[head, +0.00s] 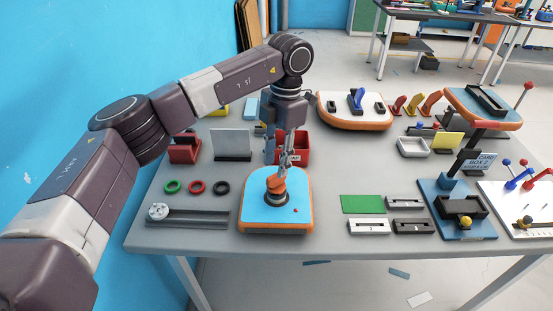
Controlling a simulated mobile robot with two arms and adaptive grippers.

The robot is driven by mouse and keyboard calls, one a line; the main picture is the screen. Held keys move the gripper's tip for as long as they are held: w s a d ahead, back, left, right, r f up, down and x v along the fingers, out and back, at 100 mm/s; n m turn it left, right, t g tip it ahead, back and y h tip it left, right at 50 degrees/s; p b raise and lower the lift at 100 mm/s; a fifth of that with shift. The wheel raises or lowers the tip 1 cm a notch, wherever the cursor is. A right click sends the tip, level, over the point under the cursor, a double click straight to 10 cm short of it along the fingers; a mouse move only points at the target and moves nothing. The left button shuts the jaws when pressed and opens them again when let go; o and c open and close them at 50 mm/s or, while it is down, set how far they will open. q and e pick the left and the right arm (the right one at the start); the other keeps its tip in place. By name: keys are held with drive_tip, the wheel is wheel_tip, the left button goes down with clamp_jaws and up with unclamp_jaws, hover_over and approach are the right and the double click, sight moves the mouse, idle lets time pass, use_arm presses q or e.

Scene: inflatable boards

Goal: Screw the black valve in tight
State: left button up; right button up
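A small inflatable board (252,212) with a blue top and orange edge lies at the front middle of the grey table. On it is a dark, ring-like fitting, apparently the black valve (277,198), with an orange part (275,183) on top of it. My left gripper (284,170) points down over this spot, its fingers close to or touching the orange part. The finger gap is too small to judge, and the gripper partly hides what lies behind it. My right gripper is out of view.
Green, red and black rings (222,187) and a grey rail with a round knob (190,215) lie left of the board. A red bin (300,148) stands behind my gripper. A green mat (362,204) and slotted blocks lie to the right. A larger board (336,118) is behind.

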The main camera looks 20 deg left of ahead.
sight(276, 174)
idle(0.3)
use_arm(q)
drive_tip(key=shift+f+b, duration=1.5)
drive_tip(key=shift+f, duration=1.1)
drive_tip(key=shift+a, duration=0.1)
clamp_jaws()
drive_tip(key=c, duration=0.7)
unclamp_jaws()
clamp_jaws()
drive_tip(key=shift+m, duration=1.7)
